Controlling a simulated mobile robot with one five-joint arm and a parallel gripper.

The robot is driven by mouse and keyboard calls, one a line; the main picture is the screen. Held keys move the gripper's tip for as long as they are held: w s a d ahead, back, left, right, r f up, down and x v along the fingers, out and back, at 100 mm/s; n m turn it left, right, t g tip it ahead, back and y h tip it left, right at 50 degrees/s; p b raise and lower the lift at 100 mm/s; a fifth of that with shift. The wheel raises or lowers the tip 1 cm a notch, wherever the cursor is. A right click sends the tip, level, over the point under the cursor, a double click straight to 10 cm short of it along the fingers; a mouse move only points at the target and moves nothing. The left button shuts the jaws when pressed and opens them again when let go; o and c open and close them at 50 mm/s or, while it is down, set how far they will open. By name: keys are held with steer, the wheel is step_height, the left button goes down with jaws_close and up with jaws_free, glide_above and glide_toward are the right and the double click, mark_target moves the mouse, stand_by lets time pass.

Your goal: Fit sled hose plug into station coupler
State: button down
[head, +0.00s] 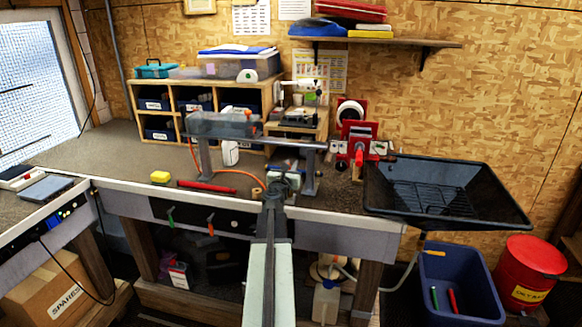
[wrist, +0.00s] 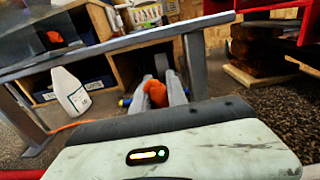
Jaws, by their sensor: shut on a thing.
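The sled (head: 222,124) is a grey, clear-looking unit at the left part of a raised metal rail (head: 300,144). An orange hose (head: 228,172) hangs from its left end and curves along the bench toward my gripper (head: 273,189). In the wrist view, my gripper (wrist: 157,90) is shut on an orange piece, which I take as the hose plug (wrist: 156,94). It is in front of the rail and below its bar. The rest of the plug is hidden by the jaws and my pale wrist housing. I cannot pick out the station coupler with certainty.
A rail leg (head: 311,172) stands close to the right of my gripper. A red clamp station (head: 360,152) and a black tray (head: 450,190) are farther right.

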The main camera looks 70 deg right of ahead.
steer(key=c, duration=1.2)
jaws_free()
steer(key=shift+c, duration=0.2)
steer(key=a, duration=0.7)
steer(key=shift+s+a, duration=0.4)
